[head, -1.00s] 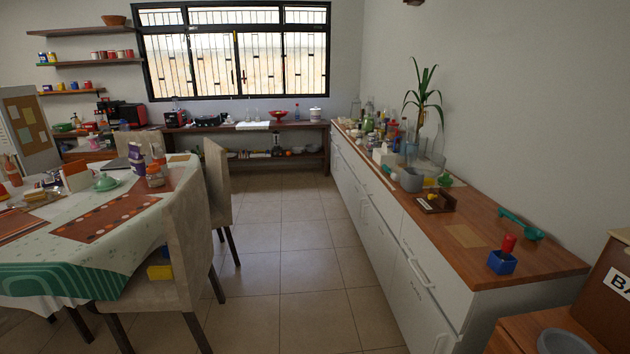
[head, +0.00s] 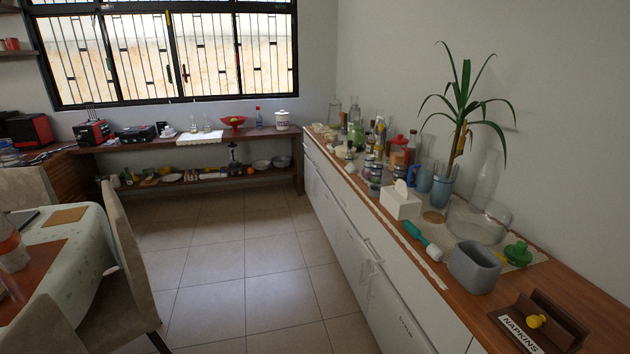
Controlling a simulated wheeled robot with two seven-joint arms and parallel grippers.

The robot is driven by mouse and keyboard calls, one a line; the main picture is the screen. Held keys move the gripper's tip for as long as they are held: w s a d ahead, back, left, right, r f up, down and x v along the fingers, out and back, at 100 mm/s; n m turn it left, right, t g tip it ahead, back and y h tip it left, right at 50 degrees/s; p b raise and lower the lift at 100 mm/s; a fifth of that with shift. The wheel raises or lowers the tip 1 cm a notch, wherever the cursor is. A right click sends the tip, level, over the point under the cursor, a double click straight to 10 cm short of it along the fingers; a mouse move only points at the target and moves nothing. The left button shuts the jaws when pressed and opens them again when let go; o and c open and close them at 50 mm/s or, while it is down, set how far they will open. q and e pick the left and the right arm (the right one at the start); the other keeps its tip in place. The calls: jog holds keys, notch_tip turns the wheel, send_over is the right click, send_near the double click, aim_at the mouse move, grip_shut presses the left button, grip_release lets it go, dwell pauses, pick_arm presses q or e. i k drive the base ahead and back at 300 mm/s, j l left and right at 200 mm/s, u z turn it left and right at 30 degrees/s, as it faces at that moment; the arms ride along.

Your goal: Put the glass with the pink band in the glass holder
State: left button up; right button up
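I cannot make out a glass with a pink band in the head view. I see nothing I can clearly identify as the glass holder. Clear glass vessels (head: 335,110) stand at the far end of the right-hand counter (head: 432,262), too small to show any band. Small clear bottles or glasses (head: 206,124) stand by a white cloth or tray (head: 199,137) on the far bench. Neither of my grippers is in view.
The counter holds a grey container (head: 474,268), a napkin holder (head: 535,325), a tissue box (head: 400,203), a glass bowl (head: 478,222), a potted plant (head: 463,110) and several jars. A chair (head: 125,260) and dining table (head: 75,255) stand left. The tiled floor (head: 235,270) between is clear.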

aim_at(368, 159)
jog(key=i+j+z, duration=0.55)
jog(key=i, duration=0.3)
jog(key=i+j+z, duration=0.1)
jog(key=z, duration=0.3)
jog(key=i+j+z, duration=0.1)
jog(key=z, duration=0.3)
jog(key=i+j+z, duration=0.15)
jog(key=z, duration=0.2)
